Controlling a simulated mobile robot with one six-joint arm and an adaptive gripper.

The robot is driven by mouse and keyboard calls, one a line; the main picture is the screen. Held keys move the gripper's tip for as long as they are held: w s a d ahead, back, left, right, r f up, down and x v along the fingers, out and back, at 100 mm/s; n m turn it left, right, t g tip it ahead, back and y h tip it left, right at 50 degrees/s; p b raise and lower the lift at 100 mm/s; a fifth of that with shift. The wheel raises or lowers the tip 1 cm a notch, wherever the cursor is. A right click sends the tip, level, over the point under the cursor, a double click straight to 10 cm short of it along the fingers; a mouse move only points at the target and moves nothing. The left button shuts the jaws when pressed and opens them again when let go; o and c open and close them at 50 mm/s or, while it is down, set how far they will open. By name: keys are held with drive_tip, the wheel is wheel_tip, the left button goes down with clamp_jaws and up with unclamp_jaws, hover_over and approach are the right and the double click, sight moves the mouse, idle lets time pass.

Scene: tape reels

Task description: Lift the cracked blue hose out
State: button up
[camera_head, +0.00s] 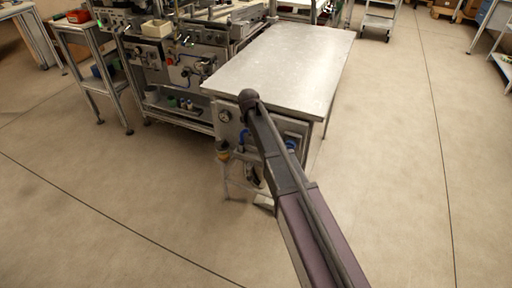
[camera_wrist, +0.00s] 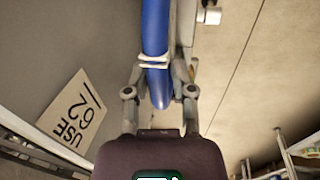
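The blue hose (camera_wrist: 155,30) runs down from the top edge in the wrist view, with pale bands (camera_wrist: 155,62) wrapped around it. Its lower part curves down between the fingers of my gripper (camera_wrist: 159,68). The fingers stand spread on both sides of the hose, near the bands; I cannot tell whether they press on it. No crack can be made out. My arm hides much of that area, and my gripper is not clear there.
A metal-topped bench (camera_head: 285,60) stands above the hose area, with a round gauge (camera_head: 224,116) on its front. A pale sign (camera_wrist: 75,112) reading "USE" and a number shows upside down at the left in the wrist view. The floor (camera_head: 400,150) to the right is clear.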

clamp_jaws()
drive_tip(key=shift+r, duration=0.1)
wheel_tip(320, 180, up, 3)
drive_tip(key=p, duration=0.3)
drive_tip(key=shift+r+p, duration=0.2)
drive_tip(key=shift+p, duration=0.15)
drive_tip(key=s+d, duration=0.3)
drive_tip(key=s, duration=0.4)
drive_tip(key=s+d+r+p, duration=0.1)
drive_tip(key=s+d, duration=0.2)
drive_tip(key=s, duration=0.4)
drive_tip(key=shift+s+d+r, duration=0.2)
drive_tip(key=shift+s+d, duration=0.05)
drive_tip(key=shift+s, duration=0.1)
